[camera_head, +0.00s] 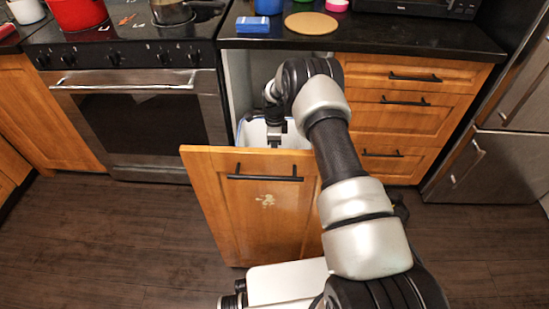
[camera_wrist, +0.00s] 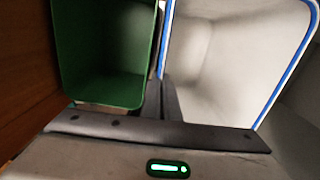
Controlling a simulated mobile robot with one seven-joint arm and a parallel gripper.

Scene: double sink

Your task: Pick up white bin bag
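The white bin bag (camera_wrist: 215,70) is a pale, open-topped liner with a blue rim, on the right in the wrist view. In the head view only a strip of the white bin bag (camera_head: 254,132) shows behind the wooden front of the pulled-out drawer. My gripper (camera_head: 276,138) points down into the drawer at the bag. In the wrist view the two dark fingers of my gripper (camera_wrist: 163,88) are close together at the bag's near left edge, with the blue rim running down between them. The fingertips are partly hard to make out.
A green bin (camera_wrist: 103,50) stands left of the bag, close to the fingers. The wooden drawer front (camera_head: 262,210) stands out from the cabinet before my gripper. A stove (camera_head: 135,100) is to the left, the black counter (camera_head: 400,33) above. The floor (camera_head: 130,240) at left is clear.

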